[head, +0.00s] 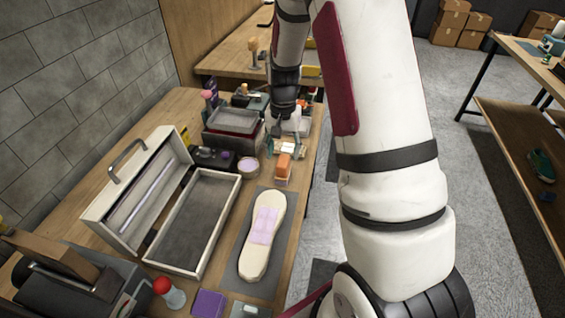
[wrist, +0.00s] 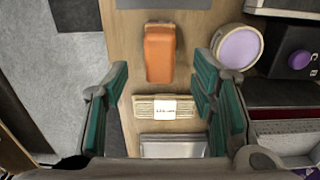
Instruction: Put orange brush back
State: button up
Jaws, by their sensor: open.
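The orange brush (head: 284,163) lies on the workbench just beyond the far end of the grey mat in the head view. In the wrist view the orange brush (wrist: 160,54) is at the top centre, its long side running up the picture. My gripper (wrist: 162,74) is open and empty, its two green-padded fingers spread left and right. A straw-coloured bundle with a white label (wrist: 166,107) lies between the fingers, below the brush in the picture. In the head view my gripper (head: 287,128) hangs over the bench, farther away than the brush and partly hidden by clutter.
A purple-lidded jar (wrist: 240,48) stands right of the brush. A metal tray (wrist: 175,147) lies beyond the bundle. Dark bins (head: 235,122) crowd the left side.

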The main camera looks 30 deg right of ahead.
notch_tip(320, 180, up, 3)
jog(key=shift+f, duration=0.1)
jog(key=s+a+r+n+t, duration=0.15)
jog(key=s+a+r, duration=0.25)
jog(key=r, duration=0.4)
jog(key=s+a+r+n+t, duration=0.1)
jog(key=s+a+r+n, duration=0.25)
jog(key=r, duration=0.55)
jog(key=s+a+r+n+t, duration=0.1)
jog(key=s+a+r+n, duration=0.1)
jog(key=s, duration=0.6)
jog(key=s+a+r+n+t, duration=0.1)
jog(key=s+a+r, duration=0.3)
jog(key=s, duration=0.4)
jog(key=shift+r+n+t, duration=0.25)
jog(key=shift+n+t, duration=0.1)
jog(key=shift+n, duration=0.15)
